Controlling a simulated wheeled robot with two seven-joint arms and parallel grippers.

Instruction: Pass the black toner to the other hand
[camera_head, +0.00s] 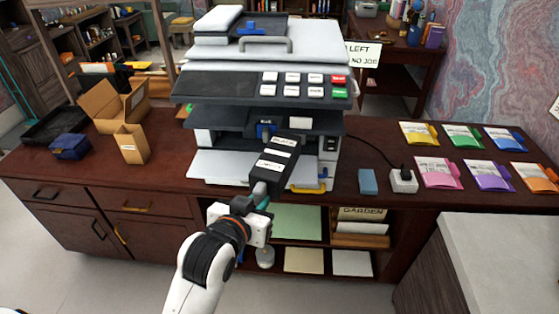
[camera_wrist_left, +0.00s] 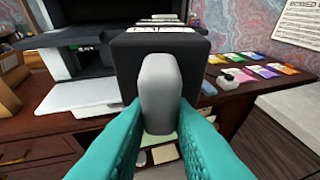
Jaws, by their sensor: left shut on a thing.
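The black toner (camera_head: 276,160) is a long dark block with white labels on top and a grey handle at its near end. My left gripper (camera_head: 262,196) is shut on that handle and holds the toner in front of the printer. In the left wrist view the two teal fingers (camera_wrist_left: 158,125) press on either side of the grey handle (camera_wrist_left: 160,88), and the black toner body (camera_wrist_left: 122,60) extends beyond it. The toner hides part of the printer front. My right gripper is in neither view.
The large printer (camera_head: 228,88) stands on the dark wood desk (camera_head: 60,177), with its white tray (camera_head: 215,168) out. Cardboard boxes (camera_head: 132,145) and a blue box (camera_head: 70,146) are left.

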